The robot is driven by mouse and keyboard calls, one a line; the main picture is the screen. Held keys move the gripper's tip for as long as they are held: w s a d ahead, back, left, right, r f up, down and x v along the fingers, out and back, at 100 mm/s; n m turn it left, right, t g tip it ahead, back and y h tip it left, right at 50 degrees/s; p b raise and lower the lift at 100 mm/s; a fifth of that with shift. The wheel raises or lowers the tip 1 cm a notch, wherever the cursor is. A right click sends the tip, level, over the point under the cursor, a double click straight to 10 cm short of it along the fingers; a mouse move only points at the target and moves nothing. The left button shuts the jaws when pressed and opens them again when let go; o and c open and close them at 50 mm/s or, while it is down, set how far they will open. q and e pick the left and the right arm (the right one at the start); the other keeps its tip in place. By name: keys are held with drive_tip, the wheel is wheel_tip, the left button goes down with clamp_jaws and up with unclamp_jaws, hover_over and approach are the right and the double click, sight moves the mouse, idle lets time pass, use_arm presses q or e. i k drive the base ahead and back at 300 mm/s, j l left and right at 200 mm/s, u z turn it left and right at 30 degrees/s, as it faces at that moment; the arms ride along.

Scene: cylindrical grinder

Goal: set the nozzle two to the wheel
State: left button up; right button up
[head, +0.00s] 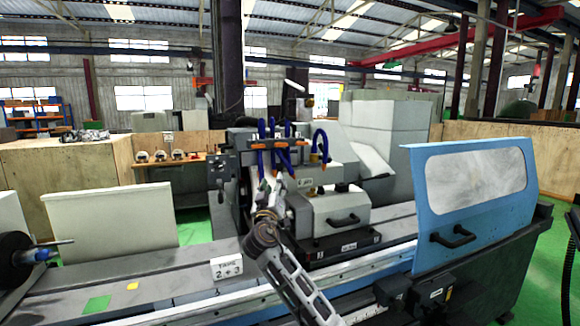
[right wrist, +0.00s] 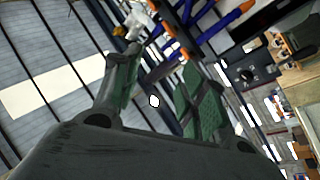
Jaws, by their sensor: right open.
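Several blue coolant hoses (head: 273,130) with orange fittings stand at the wheel head in the middle of the head view. I cannot tell which is nozzle two. A separate blue hose (head: 319,145) curves down at the right. My right gripper (head: 268,188) is just below and in front of the hoses, pointing up. In the right wrist view its green-padded fingers (right wrist: 160,95) are apart, with nothing clearly held between them. An orange fitting (right wrist: 160,74) and blue hoses (right wrist: 232,17) show beyond the fingertips. The grinding wheel cannot be made out. My left gripper is out of view.
The grinder's long grey table (head: 160,280) runs across the front, with a small numbered card (head: 227,267) on it. A blue guard door (head: 470,200) with a window stands at right. A dark round part (head: 15,258) is at far left. A grey cover (head: 110,222) stands behind the table.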

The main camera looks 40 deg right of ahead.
sight(278, 153)
drive_tip(key=i+l, duration=0.8)
drive_tip(key=l, duration=0.25)
